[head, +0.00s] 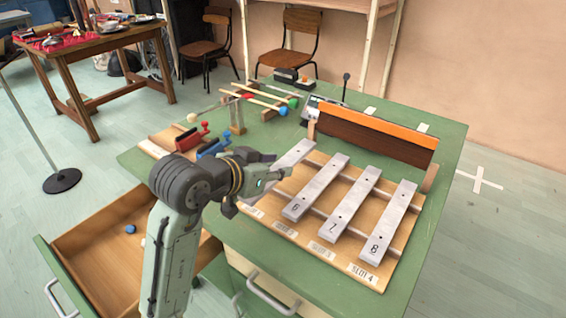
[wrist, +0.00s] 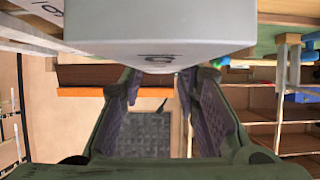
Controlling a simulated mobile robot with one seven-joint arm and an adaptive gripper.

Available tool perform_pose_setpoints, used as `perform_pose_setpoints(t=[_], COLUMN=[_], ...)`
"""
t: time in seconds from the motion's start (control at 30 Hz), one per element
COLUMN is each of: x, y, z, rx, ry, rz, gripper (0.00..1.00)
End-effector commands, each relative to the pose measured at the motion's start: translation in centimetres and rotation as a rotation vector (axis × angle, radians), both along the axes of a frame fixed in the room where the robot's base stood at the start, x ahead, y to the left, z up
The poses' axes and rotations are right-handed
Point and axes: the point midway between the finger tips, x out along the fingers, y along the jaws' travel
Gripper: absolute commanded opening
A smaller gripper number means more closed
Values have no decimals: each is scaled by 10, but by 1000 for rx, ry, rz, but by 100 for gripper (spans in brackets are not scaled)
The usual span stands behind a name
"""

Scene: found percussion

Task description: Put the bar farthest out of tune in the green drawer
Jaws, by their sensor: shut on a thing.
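Pale grey metal bars lie on a wooden frame (head: 322,250) on the green table. The bars marked 6 (head: 315,188), 7 (head: 351,207) and 8 (head: 387,222) lie side by side. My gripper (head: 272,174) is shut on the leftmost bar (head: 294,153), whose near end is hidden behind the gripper. In the wrist view this bar (wrist: 160,28) fills the top, with a foreshortened mark I cannot read surely; my gripper's fingers (wrist: 163,105) show below it. I cannot tell whether the bar is lifted. An open drawer with a green front (head: 68,283) stands at the left.
The drawer holds a small blue disc (head: 130,229) and a pale one. An orange-topped board (head: 375,137) stands behind the bars. Red (head: 190,138) and blue (head: 213,148) items lie left of them, with mallets (head: 262,98) farther back. A second drawer front (head: 262,285) is below the frame.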

Motion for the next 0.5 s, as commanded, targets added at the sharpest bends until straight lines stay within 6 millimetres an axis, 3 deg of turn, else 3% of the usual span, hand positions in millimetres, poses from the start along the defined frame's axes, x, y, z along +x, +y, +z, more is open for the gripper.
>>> perform_pose_setpoints(t=[0.1,0.37,0.5], x=[21,44,45], y=[-8,-17,-17], z=[0,-3,-25], rx=[1,1,-4], ry=[1,1,3], rz=[-2,-2,3], gripper=[0,0,0])
